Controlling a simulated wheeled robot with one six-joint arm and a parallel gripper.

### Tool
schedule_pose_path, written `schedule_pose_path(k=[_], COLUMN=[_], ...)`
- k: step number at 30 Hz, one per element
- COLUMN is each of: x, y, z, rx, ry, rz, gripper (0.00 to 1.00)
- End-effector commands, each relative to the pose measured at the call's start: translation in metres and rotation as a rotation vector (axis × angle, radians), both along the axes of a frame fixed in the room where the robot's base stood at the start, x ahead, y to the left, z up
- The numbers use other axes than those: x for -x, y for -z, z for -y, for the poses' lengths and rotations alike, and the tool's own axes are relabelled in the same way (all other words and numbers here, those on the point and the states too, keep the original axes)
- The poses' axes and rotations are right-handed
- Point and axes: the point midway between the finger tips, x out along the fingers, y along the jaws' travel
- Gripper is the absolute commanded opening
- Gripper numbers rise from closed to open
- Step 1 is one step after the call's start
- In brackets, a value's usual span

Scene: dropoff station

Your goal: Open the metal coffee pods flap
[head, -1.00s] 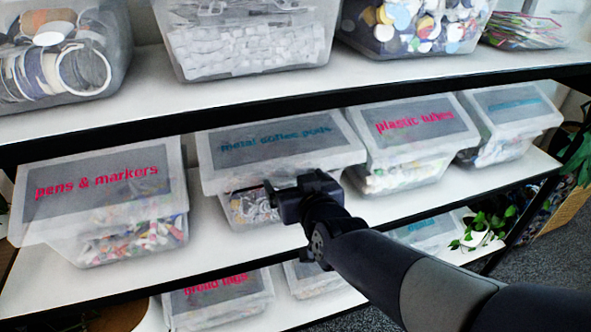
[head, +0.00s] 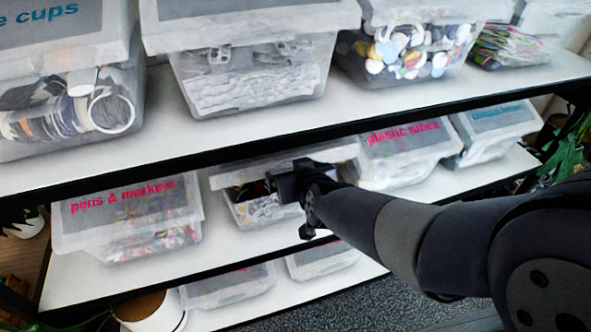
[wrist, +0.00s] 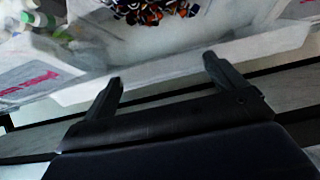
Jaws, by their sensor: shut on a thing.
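The metal coffee pods bin (head: 252,213) is a clear bin on the middle shelf, between the pens & markers and plastic tubes bins. Its translucent flap (head: 322,154) is tilted up, seen nearly edge-on, and its label face is out of sight. A dark gap shows under it. My gripper (head: 271,182) is at the flap's front edge, and my arm hides the bin's right side. In the wrist view my gripper (wrist: 164,72) is shut on the flap's pale edge (wrist: 180,66). Dark and orange pods (wrist: 155,10) show beyond the edge.
The pens & markers bin (head: 125,215) stands close on the left, and the plastic tubes bin (head: 400,160) on the right. The upper shelf's dark edge (head: 120,180) runs just above the flap. More bins (head: 230,288) stand below.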

Motion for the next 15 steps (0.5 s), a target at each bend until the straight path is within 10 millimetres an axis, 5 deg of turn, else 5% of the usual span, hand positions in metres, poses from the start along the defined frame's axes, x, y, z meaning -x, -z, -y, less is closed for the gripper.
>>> schedule_pose_path(k=[15], x=[-0.009], y=[-0.03], z=[-0.002], rx=[-0.003], ry=[0.002], rz=[0.012], gripper=[0.49])
